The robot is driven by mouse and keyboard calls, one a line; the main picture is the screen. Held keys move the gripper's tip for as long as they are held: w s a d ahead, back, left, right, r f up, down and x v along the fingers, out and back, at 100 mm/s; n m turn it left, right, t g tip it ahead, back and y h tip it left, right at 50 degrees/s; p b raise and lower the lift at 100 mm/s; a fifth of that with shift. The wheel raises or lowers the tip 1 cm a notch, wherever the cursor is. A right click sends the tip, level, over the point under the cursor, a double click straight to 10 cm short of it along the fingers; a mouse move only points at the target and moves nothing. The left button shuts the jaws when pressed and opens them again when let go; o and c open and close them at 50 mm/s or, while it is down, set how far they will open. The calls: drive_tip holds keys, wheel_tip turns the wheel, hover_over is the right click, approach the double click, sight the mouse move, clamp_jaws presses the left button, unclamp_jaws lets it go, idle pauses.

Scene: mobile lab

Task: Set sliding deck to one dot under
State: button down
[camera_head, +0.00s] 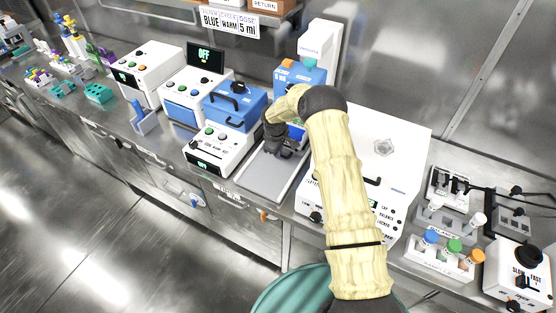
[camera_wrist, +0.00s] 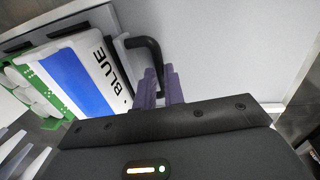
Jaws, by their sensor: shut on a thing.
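My gripper (camera_head: 283,150) is over the grey sliding deck (camera_head: 258,185), in front of the white tower with the blue block. In the wrist view my purple fingers (camera_wrist: 163,88) are shut on a black bent handle (camera_wrist: 146,46). The handle stands beside a pale flat surface (camera_wrist: 215,40), which I cannot surely identify as the deck. A white and blue cartridge (camera_wrist: 75,70) labelled BLUE, with a small dot by the word, lies to the left of the fingers. My arm and hand hide part of the deck, and I cannot read its dot marks.
A blue-lidded device (camera_head: 235,105) stands left of the deck over a white control unit (camera_head: 213,150). A large white box (camera_head: 400,135) stands close on the right. A tall white tower (camera_head: 320,45) is behind. A vial rack (camera_head: 440,262) is at right.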

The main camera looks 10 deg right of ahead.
drive_tip(key=shift+w+d, duration=0.3)
drive_tip(key=shift+w, duration=0.45)
drive_tip(key=shift+r, duration=0.1)
drive_tip(key=c, duration=1.5)
unclamp_jaws()
